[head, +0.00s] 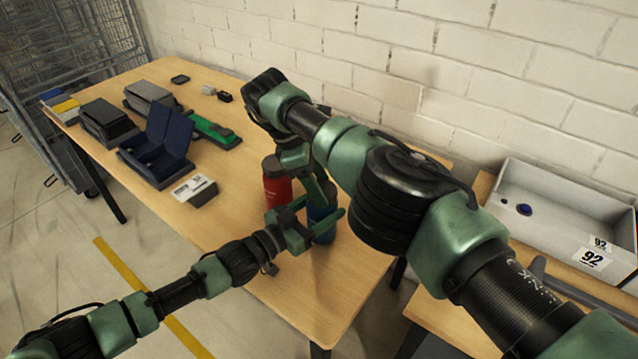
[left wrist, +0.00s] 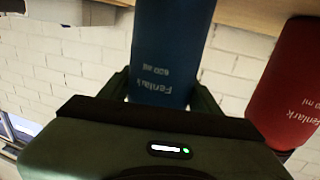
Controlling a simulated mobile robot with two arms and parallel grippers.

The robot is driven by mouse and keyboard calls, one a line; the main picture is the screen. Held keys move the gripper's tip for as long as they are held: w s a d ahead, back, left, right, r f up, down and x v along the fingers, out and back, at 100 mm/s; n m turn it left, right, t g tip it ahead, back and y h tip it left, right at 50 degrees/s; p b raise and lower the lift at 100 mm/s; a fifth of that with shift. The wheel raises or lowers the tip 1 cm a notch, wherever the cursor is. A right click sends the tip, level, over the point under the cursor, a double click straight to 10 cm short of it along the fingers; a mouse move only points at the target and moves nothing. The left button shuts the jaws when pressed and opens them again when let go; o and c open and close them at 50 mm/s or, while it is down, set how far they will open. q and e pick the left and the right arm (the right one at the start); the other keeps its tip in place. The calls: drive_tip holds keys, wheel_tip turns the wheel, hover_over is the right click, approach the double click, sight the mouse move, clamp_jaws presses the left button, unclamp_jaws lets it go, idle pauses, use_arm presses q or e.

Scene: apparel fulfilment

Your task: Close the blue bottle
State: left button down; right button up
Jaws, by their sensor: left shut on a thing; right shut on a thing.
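The blue bottle (head: 321,214) stands upright near the front right of the wooden table. My left gripper (head: 318,228) is shut around its body; in the left wrist view the blue bottle (left wrist: 172,50) fills the space between the fingers. My right gripper (head: 318,192) reaches down over the bottle's top and is shut there. The bottle's cap and mouth are hidden behind the fingers, so I cannot tell how the cap sits. A red bottle (head: 277,187) with a dark lid stands just behind and left; it also shows in the left wrist view (left wrist: 290,90).
A blue open case (head: 158,150), a green-topped box (head: 212,131), dark boxes (head: 106,120) and a small labelled box (head: 194,190) lie on the table's left part. A grey tote (head: 540,233) holding a small round blue item (head: 524,209) stands at right. The table front is clear.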

drive_tip(key=shift+w, duration=0.1)
drive_tip(key=o, duration=1.5)
drive_tip(key=shift+c, duration=0.2)
drive_tip(key=shift+d, duration=0.1)
drive_tip(key=shift+r, duration=2.3)
drive_tip(key=shift+c, duration=0.3)
